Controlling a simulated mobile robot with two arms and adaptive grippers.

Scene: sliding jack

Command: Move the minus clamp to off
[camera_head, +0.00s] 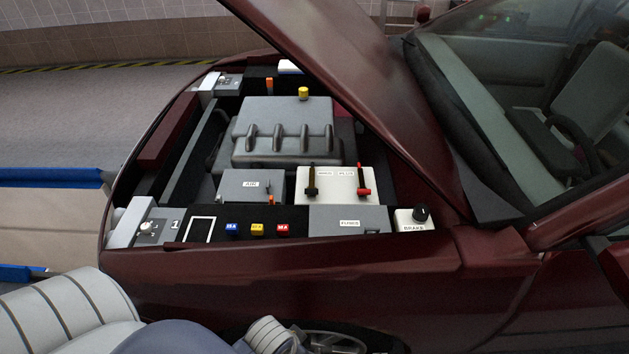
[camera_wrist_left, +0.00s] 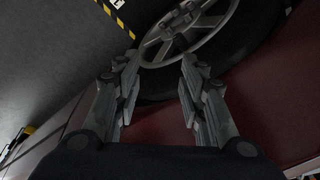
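The battery (camera_head: 334,191) is a white box in the engine bay of a dark red car in the head view. On its top, the black minus clamp (camera_head: 312,181) stands upright at the left and the red plus clamp (camera_head: 363,181) at the right. My left gripper (camera_wrist_left: 158,75) shows in the left wrist view with its two fingers apart and nothing between them. It faces the car's wheel and lower side, away from the battery. In the head view parts of my arm show at the lower edge. My right gripper is in neither view.
The raised hood (camera_head: 350,80) slants over the right of the bay. Around the battery are the engine cover (camera_head: 285,130), the air box (camera_head: 252,186), a grey fuse box (camera_head: 348,220), small coloured fuses (camera_head: 256,229) and a brake cap (camera_head: 412,218). The wheel (camera_wrist_left: 190,30) is ahead of my left gripper.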

